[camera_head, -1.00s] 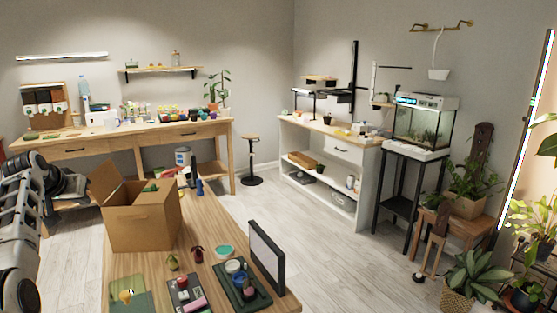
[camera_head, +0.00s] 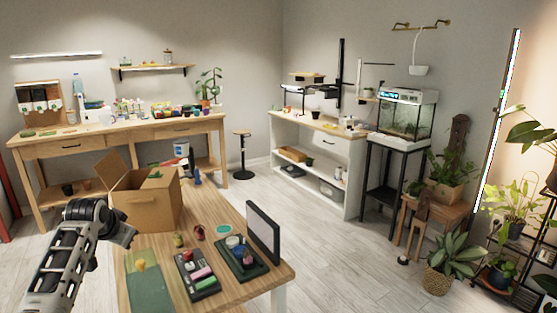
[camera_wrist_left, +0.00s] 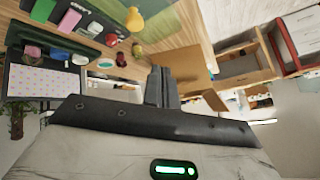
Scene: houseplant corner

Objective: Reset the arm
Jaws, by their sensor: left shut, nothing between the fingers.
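My left arm (camera_head: 70,255) comes in from the lower left in the head view, beside the wooden table and in front of the cardboard box. Its gripper does not show clearly there. In the left wrist view my left gripper (camera_wrist_left: 162,82) is shut, its two dark fingers together with nothing between them. The table with its objects appears turned behind the fingers. My right gripper is in neither view.
An open cardboard box (camera_head: 148,205) stands on the table (camera_head: 215,293). A green mat (camera_head: 150,292) with a yellow object, dark trays (camera_head: 195,275) and an upright dark-framed panel (camera_head: 263,233) are nearby.

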